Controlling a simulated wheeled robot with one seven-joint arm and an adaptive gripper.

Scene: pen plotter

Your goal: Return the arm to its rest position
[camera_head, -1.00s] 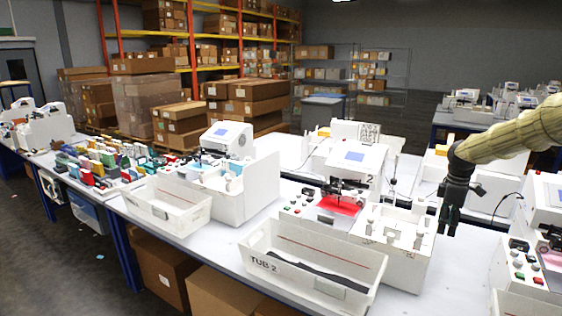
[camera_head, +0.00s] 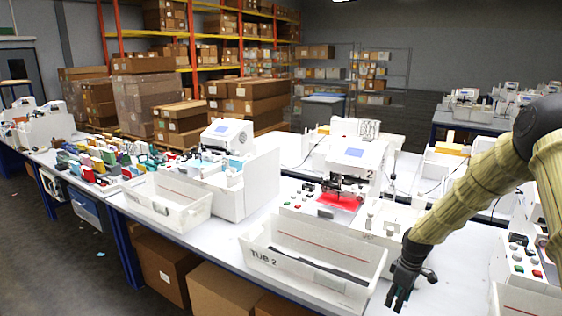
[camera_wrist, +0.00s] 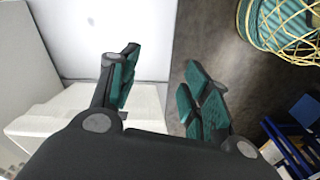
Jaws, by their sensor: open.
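My gripper (camera_head: 396,292) points down at the right end of the white tub marked TUB 2 (camera_head: 262,262), near the table's front edge. In the wrist view, the gripper (camera_wrist: 162,66) has its two teal-padded fingers apart, with nothing between them. My arm, in a tan sleeve, bends down from the right edge of the head view. It hides part of the bench behind it. The plotter marked 2 (camera_head: 352,158) stands behind the tub, with a red piece (camera_head: 340,201) under its head.
TUB 2 holds a dark strip (camera_head: 305,262). Another white tub (camera_head: 165,208) stands to the left. A control panel with buttons (camera_head: 520,258) is at the right. The wrist view shows white tabletop (camera_wrist: 120,22) beside dark floor (camera_wrist: 210,50).

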